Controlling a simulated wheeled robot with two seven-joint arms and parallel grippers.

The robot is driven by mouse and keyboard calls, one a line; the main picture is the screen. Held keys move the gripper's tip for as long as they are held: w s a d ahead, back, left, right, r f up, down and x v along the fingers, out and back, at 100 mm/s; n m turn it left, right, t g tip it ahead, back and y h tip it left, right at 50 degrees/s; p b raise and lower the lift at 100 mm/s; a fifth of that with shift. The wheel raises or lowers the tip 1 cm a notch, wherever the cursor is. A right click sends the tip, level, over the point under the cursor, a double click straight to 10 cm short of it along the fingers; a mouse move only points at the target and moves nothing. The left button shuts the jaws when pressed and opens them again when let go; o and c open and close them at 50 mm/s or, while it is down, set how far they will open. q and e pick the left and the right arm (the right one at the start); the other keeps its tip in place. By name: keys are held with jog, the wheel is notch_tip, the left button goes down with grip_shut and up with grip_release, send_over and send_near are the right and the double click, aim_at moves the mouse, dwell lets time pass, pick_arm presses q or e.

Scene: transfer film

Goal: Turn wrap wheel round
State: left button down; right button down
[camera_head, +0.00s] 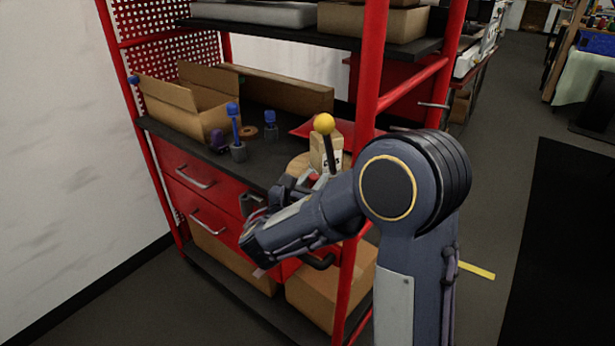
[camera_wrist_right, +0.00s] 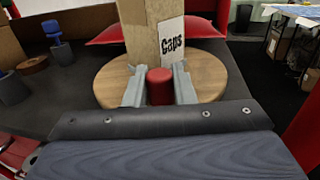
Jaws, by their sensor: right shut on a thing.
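The wrap wheel is a round wooden disc (camera_head: 298,164) on the black shelf, partly hidden by my right arm in the head view. In the right wrist view the disc (camera_wrist_right: 213,80) lies flat ahead, with a red knob (camera_wrist_right: 160,90) near its front edge. My right gripper (camera_wrist_right: 159,84) has its two grey fingers shut on this knob, one on each side. A wooden block (camera_wrist_right: 138,35) with a white label reading "Gaps" stands upright at the disc, behind the knob. My left gripper is not in view.
A black lever with a yellow ball (camera_head: 324,124) rises beside the wooden block. Blue-topped tools (camera_head: 233,110) and an open cardboard box (camera_head: 200,100) stand left on the shelf. A red rack post (camera_head: 366,120) is close to my arm. Red drawers (camera_head: 190,178) are below.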

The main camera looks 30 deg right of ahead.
jog(key=c, duration=1.3)
grip_release()
jog(key=shift+d, duration=0.15)
jog(key=shift+o, duration=0.2)
jog(key=v, duration=0.8)
